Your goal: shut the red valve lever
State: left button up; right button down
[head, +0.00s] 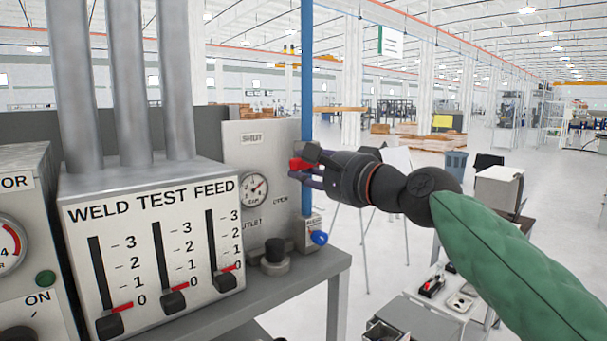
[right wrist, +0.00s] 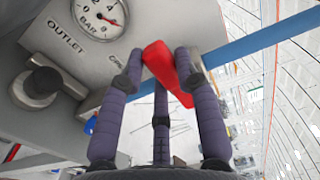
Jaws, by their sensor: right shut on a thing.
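The red valve lever (head: 298,164) is at the right edge of a grey panel (head: 236,137), beside a blue pipe (head: 307,70). The panel has a "SHUT" label at the top and an "OPEN" label lower right. My right gripper (head: 303,164) reaches in from the right, with its dark fingers closed around the lever. In the right wrist view the red lever (right wrist: 163,66) lies slanted between the fingertips, which hide part of it. I cannot tell its exact angle against the labels. My left gripper is not in view.
A round gauge (head: 255,189) is on the panel, with a dark knob (head: 275,252) below it. A "WELD TEST FEED" slider box (head: 150,235) stands to the left.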

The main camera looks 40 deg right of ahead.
jog(key=shift+r+m, duration=0.2)
jog(key=shift+m, duration=0.1)
jog(key=c, duration=1.3)
grip_release()
jog(key=o, duration=0.4)
jog(key=shift+w, duration=0.15)
jog(key=shift+s+d, duration=0.2)
jog(key=shift+s, duration=2.85)
jog(key=shift+s+d, duration=0.2)
jog(key=shift+s, duration=2.8)
